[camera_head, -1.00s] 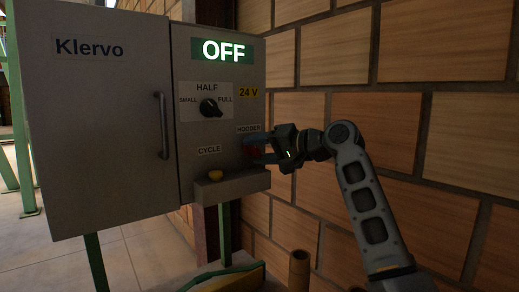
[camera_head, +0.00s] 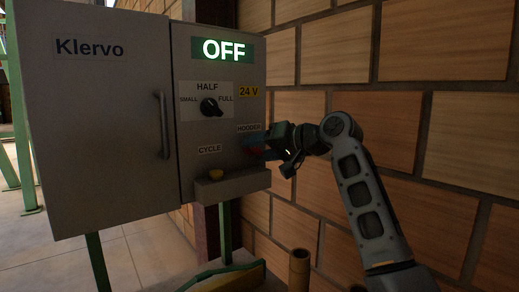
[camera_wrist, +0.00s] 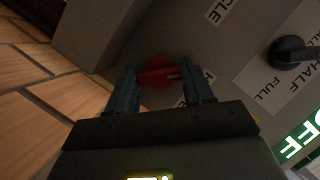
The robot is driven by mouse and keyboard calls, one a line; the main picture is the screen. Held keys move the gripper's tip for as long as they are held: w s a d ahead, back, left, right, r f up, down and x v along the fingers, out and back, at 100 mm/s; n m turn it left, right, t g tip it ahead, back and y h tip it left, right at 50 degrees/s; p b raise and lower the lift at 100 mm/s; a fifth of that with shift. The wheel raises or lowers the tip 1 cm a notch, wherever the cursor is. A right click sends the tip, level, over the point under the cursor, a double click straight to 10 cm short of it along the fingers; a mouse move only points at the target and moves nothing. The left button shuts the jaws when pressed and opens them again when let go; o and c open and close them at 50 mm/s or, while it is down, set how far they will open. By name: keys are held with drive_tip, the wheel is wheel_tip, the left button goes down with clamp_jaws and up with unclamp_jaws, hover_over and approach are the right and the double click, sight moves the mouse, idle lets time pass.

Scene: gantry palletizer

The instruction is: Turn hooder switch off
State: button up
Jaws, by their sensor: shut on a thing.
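The hooder switch is a red handle on a red round base, seen between my gripper's fingers in the wrist view (camera_wrist: 158,75). In the head view it is mostly hidden behind my gripper (camera_head: 260,150), just under the HOODER label (camera_head: 248,128). My gripper, which also shows in the wrist view (camera_wrist: 158,84), is at the panel with one blue finger on each side of the red handle, shut on it. The lit display (camera_head: 224,49) at the top of the panel reads OFF.
The grey cabinet (camera_head: 105,130) has a black SMALL/HALF/FULL selector knob (camera_head: 210,107) above left of the switch. A brick wall (camera_head: 350,100) stands close on the right.

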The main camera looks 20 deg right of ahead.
drive_tip(key=o, duration=0.8)
drive_tip(key=shift+f, duration=0.15)
drive_tip(key=shift+c, duration=0.2)
drive_tip(key=shift+s+d, duration=0.2)
drive_tip(key=shift+s, duration=0.1)
drive_tip(key=b+v, duration=0.1)
drive_tip(key=v, duration=0.6)
